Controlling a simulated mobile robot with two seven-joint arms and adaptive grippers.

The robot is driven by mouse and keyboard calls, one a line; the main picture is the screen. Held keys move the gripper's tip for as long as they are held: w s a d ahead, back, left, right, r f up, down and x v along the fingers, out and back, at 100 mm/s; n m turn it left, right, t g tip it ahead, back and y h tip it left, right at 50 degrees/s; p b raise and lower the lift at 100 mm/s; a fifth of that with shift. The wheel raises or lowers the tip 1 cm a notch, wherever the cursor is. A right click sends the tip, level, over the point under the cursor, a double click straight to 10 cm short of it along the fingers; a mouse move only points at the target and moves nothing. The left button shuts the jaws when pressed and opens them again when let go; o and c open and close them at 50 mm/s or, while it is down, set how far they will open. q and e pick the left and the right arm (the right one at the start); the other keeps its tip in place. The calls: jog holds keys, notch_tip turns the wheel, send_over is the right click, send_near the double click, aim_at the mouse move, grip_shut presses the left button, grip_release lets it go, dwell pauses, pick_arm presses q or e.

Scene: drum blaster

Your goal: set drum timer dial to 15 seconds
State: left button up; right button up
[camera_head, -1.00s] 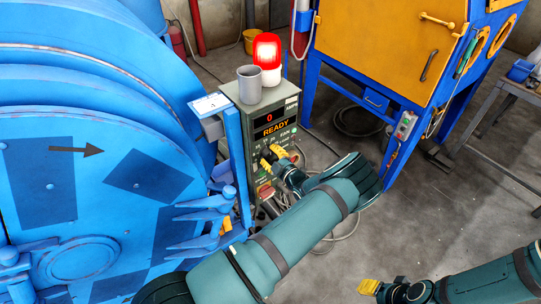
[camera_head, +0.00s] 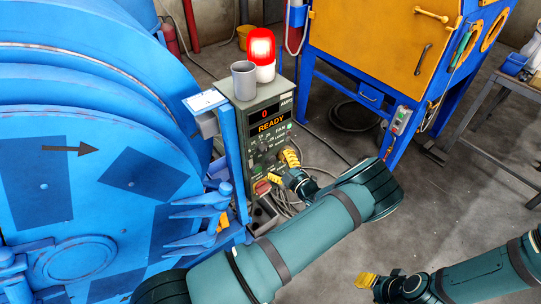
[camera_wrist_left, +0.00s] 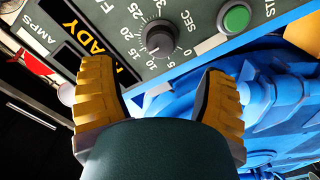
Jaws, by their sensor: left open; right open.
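The timer dial (camera_wrist_left: 160,39) is a round dark knob on the grey control panel, ringed by white numbers and the word SEC in the left wrist view. A small white mark shows on its lower left side; which number it points at is hard to tell. My left gripper (camera_wrist_left: 158,95) is open, its yellow fingers spread below the dial and apart from it. In the head view the left gripper (camera_head: 290,160) is in front of the control box (camera_head: 285,108), whose displays read 0 and READY. My right gripper (camera_head: 366,281) is open and empty at the lower right.
A green button (camera_wrist_left: 236,18) sits right of the dial in the wrist view. A grey cup (camera_head: 244,80) and a lit red lamp (camera_head: 263,50) stand on the box. The blue drum machine (camera_head: 90,190) is at left, an orange cabinet (camera_head: 380,40) behind.

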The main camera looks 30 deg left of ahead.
pick_arm(q)
jog(key=shift+v, duration=2.15)
jog(key=shift+s+a, duration=0.1)
jog(key=s+f+n+g+h, duration=0.7)
jog(key=s+f+n+g, duration=0.25)
jog(key=s+n, duration=0.55)
jog(key=s+d+n+h, duration=0.9)
jog(key=d+n+h, duration=0.3)
jog(key=n, duration=0.8)
jog(key=w+d+r+n+t, duration=0.1)
jog(key=d+r+n+t, duration=0.1)
jog(key=n, duration=0.6)
jog(key=w+d+r+n+t+h, duration=0.1)
jog(key=w+d+r+n+t, duration=0.1)
jog(key=r+n, duration=0.2)
jog(key=n, duration=0.3)
jog(key=shift+n, duration=0.4)
